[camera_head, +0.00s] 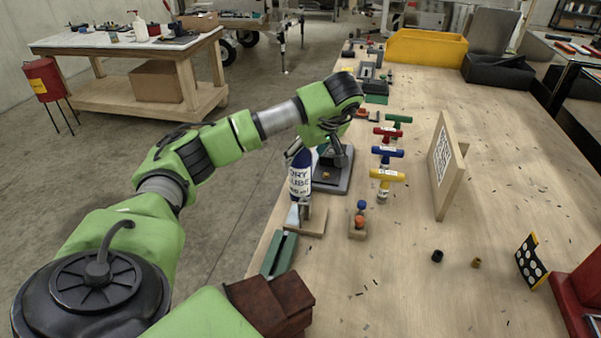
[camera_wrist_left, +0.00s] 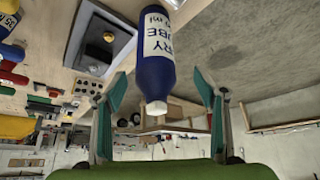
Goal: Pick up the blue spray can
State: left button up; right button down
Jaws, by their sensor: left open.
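The blue spray can (camera_head: 300,178), with a white label of dark lettering, stands upright near the left edge of the wooden bench. My left gripper (camera_head: 318,153) is above the can's top, pointing down, and is open. In the left wrist view the can (camera_wrist_left: 156,72) appears upside down, its white nozzle toward the gripper. The nozzle lies in the gap between the two spread fingers (camera_wrist_left: 160,112), apart from both. The can's upper part is partly hidden by the gripper in the head view. My right gripper is not in view.
A dark stand (camera_head: 333,175) is close beside the can. Red, blue and yellow T-handled tools (camera_head: 387,175) stand to the right, before an upright wooden board (camera_head: 445,165). A green channel piece (camera_head: 280,254) lies nearer. The bench's middle front is mostly clear.

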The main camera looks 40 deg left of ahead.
aim_at(304, 156)
pick_arm(q)
jog(key=shift+x, duration=0.95)
jog(key=shift+w+a+f, duration=0.15)
jog(key=shift+a+f, duration=0.05)
jog(key=shift+w+a+f+p, duration=0.15)
jog(key=shift+f+p, duration=0.15)
jog(key=shift+p, duration=0.3)
jog(key=p+x, duration=0.1)
jog(key=x, duration=0.2)
jog(key=shift+w+f, duration=0.2)
jog(key=shift+w+a+f, duration=0.1)
jog(key=shift+a+f, duration=0.15)
jog(key=shift+f, duration=0.1)
jog(key=shift+d+r, duration=0.1)
jog(key=c, duration=1.5)
jog(key=shift+c, duration=0.7)
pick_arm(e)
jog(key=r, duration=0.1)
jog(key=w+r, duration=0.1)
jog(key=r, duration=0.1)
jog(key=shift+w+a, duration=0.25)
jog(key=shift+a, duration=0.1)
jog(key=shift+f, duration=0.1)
